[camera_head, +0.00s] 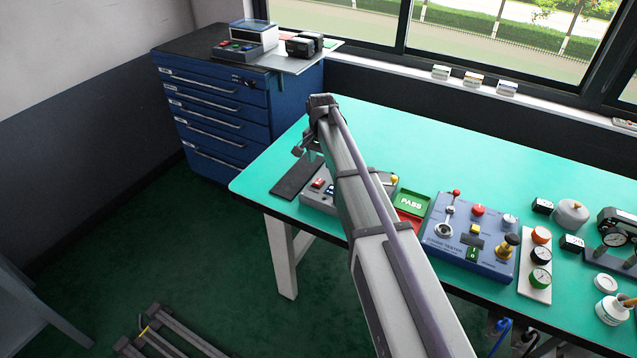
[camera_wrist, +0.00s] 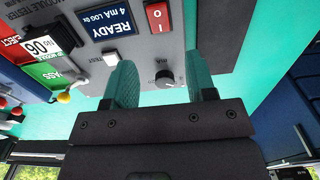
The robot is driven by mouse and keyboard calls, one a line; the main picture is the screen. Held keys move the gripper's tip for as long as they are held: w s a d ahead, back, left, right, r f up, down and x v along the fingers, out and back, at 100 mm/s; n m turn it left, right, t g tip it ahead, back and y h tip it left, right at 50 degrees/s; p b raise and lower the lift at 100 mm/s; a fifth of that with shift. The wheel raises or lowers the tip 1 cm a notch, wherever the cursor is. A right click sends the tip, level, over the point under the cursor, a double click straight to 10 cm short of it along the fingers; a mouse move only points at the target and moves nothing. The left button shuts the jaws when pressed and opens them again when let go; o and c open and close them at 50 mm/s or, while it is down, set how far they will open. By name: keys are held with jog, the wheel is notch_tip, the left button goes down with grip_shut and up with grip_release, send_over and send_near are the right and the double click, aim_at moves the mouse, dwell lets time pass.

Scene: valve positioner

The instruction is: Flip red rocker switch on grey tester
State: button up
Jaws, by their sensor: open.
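The grey tester (camera_head: 312,201) stands on the green bench, partly hidden by my arm in the head view. Its grey face (camera_wrist: 190,40) fills the upper middle of the wrist view.
Beside the switch are a blue READY display (camera_wrist: 105,20), a white TEST button (camera_wrist: 111,58) and a black knob (camera_wrist: 166,79). A dark mat (camera_head: 297,177) lies left of the tester. A PASS tray (camera_head: 412,203) and blue tester (camera_head: 460,238) stand to the right.

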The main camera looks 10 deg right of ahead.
aim_at(320, 179)
notch_tip(320, 179, down, 7)
jog(key=b, duration=0.5)
jog(key=shift+f, duration=0.1)
